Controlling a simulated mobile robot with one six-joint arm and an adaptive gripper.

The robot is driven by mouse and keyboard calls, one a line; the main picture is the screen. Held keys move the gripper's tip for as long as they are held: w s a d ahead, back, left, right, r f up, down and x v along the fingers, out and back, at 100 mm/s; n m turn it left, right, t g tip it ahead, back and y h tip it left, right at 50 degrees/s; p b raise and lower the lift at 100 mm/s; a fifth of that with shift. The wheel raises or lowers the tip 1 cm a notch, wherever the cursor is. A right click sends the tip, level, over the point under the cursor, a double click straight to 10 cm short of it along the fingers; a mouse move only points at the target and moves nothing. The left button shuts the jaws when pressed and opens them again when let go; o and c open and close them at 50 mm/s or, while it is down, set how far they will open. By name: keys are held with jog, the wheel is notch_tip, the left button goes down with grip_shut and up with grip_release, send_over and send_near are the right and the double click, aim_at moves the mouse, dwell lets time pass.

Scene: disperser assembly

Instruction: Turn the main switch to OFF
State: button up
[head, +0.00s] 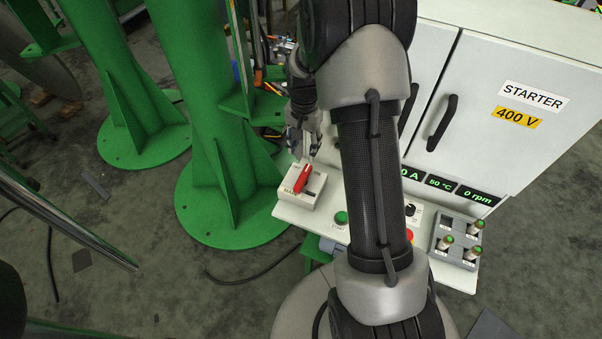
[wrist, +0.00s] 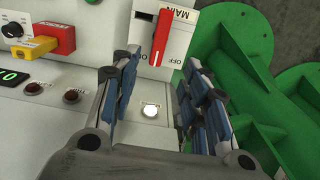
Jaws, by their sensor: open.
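The main switch (head: 291,198) is a white box with a red handle (head: 301,180), on the left end of the white panel shelf. It also shows at the top of the wrist view (wrist: 181,38), where the red handle (wrist: 161,38) lies along the box's length and the lettering is upside down. OFF is printed by the handle's lower end, but the exact selected position is hard to tell. My gripper (head: 304,142) is open and empty beside the switch in the head view. In the wrist view, its blue-padded fingers (wrist: 161,62) are spread either side of the handle's near end. Contact is unclear.
A white cabinet (head: 533,65) marked STARTER stands behind the shelf. A green button (head: 341,217) and a grey block of green-topped parts (head: 442,247) share the shelf. A green column (head: 195,100) stands close left. A red-and-yellow part (wrist: 62,38) shows in the wrist view.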

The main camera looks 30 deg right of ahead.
aim_at(303, 176)
notch_tip(303, 176, down, 14)
jog(key=b, duration=0.4)
jog(key=shift+f, duration=0.25)
jog(key=shift+c, duration=0.4)
grip_shut()
